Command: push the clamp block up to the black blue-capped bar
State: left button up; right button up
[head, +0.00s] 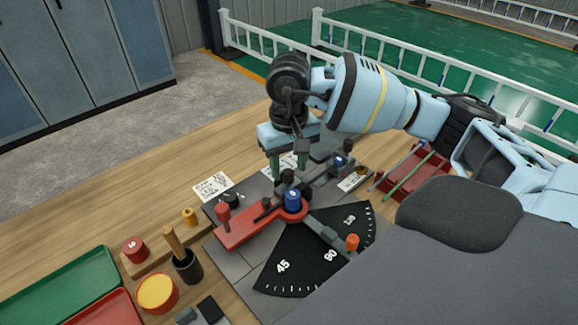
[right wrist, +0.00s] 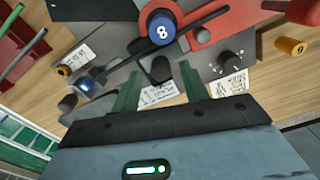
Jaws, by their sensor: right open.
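The black bar (right wrist: 207,20) lies across the bending jig, passing beside the blue pin cap marked 8 (right wrist: 162,32). Its blue-capped end (right wrist: 86,85) is at the left in the right wrist view and also shows in the head view (head: 339,160). What looks like the clamp block, with a dark knob (right wrist: 160,69), shows between my right fingers in the right wrist view, a short gap from the bar. My right gripper (head: 288,172) is open with green fingers pointing down over the jig. Whether the fingers touch the block cannot be told. My left gripper is not in view.
The jig has a red lever (head: 245,230) and a black angle dial (head: 315,260). A dark cup (head: 187,266), a yellow-topped pot (head: 157,293) and a green tray (head: 65,290) stand at the left. A red rack (head: 410,172) holds green rods at the right.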

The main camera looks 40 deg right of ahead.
aim_at(289, 172)
notch_tip(289, 172, up, 7)
jog(key=shift+f, duration=0.1)
dwell(0.7)
